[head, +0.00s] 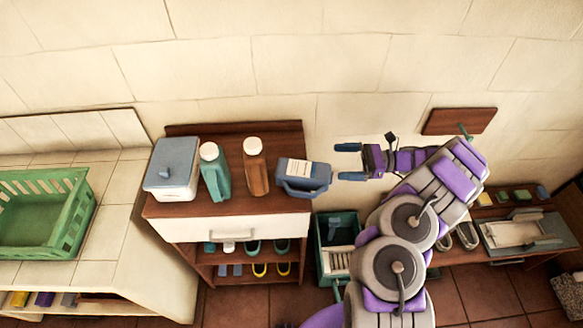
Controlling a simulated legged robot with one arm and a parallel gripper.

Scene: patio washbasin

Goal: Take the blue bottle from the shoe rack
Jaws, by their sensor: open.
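The brown wooden shoe rack (285,207) stands against the wall, with footwear on its lower shelves. A blue container with a white label (305,184) sits at the right end of its top; it looks like the blue bottle, though its exact shape is hard to tell. A teal bottle with a white cap (216,175) stands further left on the same top. My gripper (350,161) is open and empty, just right of the blue container, with its fingers pointing left toward it. A gap shows between the fingertips and the container.
A brown bottle (256,172) and a grey-lidded white box (174,172) also stand on the rack top. A green basket (68,235) is on the tiled counter at left. A green crate (326,245) stands right of the rack, and a low bench (548,215) is at far right.

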